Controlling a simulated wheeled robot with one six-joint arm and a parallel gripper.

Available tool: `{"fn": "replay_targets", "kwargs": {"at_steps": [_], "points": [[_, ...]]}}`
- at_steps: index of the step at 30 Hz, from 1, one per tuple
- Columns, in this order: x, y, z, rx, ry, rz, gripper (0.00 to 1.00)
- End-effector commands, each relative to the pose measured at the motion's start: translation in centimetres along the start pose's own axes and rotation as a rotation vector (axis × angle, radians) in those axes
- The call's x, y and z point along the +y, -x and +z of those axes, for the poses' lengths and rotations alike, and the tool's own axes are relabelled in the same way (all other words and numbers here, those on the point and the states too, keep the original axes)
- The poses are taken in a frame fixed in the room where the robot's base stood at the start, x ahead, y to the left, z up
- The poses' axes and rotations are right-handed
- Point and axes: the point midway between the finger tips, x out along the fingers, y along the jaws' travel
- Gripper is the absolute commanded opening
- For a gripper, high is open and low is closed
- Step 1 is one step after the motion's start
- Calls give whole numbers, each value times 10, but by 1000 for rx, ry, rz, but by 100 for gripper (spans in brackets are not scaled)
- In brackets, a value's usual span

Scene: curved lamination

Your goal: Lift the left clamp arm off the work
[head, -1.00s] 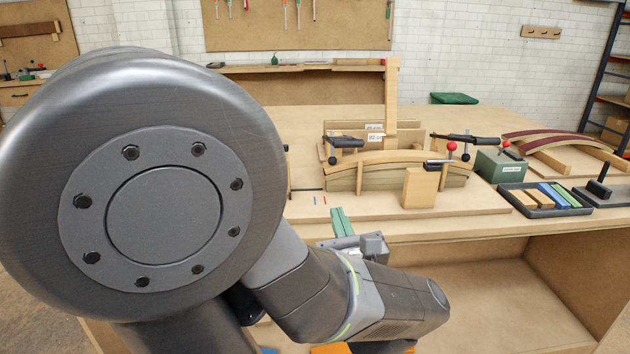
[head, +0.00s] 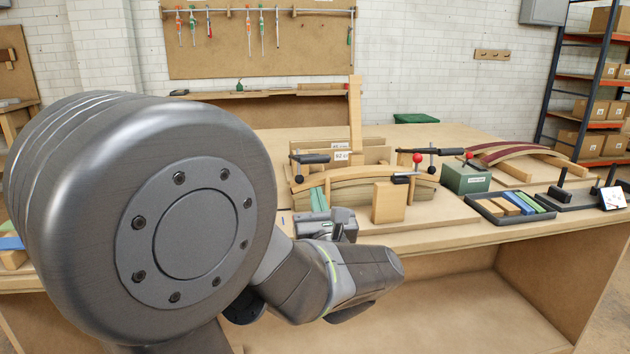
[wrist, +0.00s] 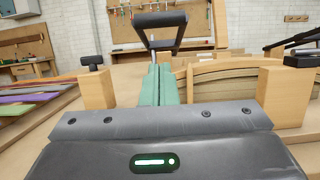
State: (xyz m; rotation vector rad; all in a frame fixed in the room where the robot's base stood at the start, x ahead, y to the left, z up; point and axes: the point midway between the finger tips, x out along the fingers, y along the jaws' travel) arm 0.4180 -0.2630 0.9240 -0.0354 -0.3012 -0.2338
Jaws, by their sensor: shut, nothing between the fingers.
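The left clamp arm has a black handle (head: 310,158) and stands over the left end of the work, a curved wooden lamination (head: 365,192). In the wrist view the black handle (wrist: 178,20) rises straight ahead, beyond the fingertips. My gripper (head: 318,190) has green fingers, pressed together with nothing between them. It points at the left end of the work, below the handle. In the wrist view the fingers (wrist: 160,72) hide the clamp's lower part. I cannot tell whether they touch it. The layered work (wrist: 222,80) shows to their right.
A wooden block (head: 388,202) stands in front of the work. The right clamp has a red knob (head: 417,158). A green box (head: 465,179) and a tray of coloured strips (head: 510,206) lie to the right. Bare bench top (head: 430,238) runs along the front.

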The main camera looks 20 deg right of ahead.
Motion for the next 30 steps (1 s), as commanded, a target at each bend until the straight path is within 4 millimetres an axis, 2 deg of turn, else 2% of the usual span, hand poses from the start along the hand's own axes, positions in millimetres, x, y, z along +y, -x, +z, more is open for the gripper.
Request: {"fn": "replay_targets", "kwargs": {"at_steps": [3,9,23,30], "points": [[1,-16,13,-4,4,3,0],[0,-30,26,0,1,1,0],[0,-33,29,1,0,0,0],[0,-36,37,21,0,0,0]]}}
